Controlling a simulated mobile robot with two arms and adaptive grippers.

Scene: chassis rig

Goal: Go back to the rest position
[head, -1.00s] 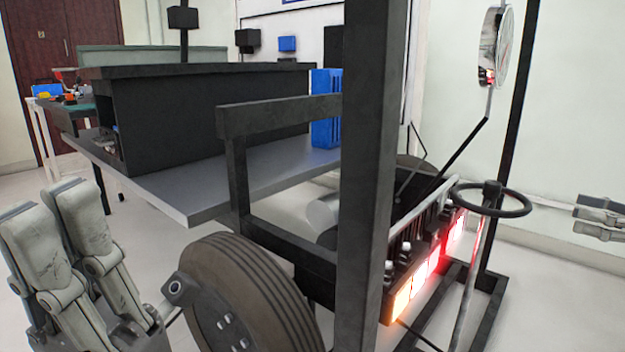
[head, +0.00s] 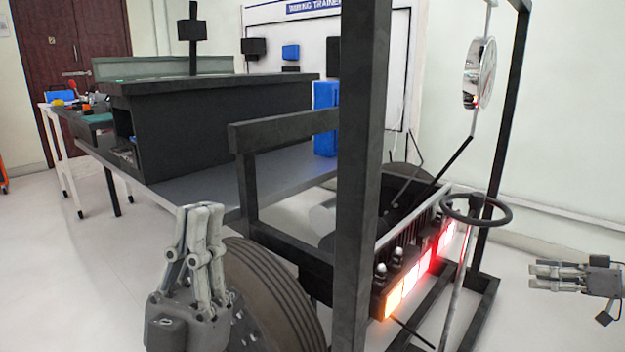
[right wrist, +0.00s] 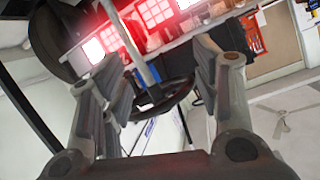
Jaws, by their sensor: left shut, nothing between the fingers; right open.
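My left gripper (head: 200,225) stands upright at the lower left of the head view, in front of the black tyre (head: 270,295). Its fingers are together with nothing between them. My right gripper (head: 535,275) is at the right edge of the head view, pointing left, to the right of the steering wheel (head: 476,208) and apart from it. In the right wrist view its two fingers (right wrist: 155,65) are spread and empty. The steering wheel shows beyond them in that view (right wrist: 165,97).
The black chassis frame (head: 362,180) with lit red and orange lamps (head: 415,280) fills the middle. A round mirror (head: 479,73) hangs at the upper right. A grey bench (head: 205,192) carries a dark cabinet (head: 220,130).

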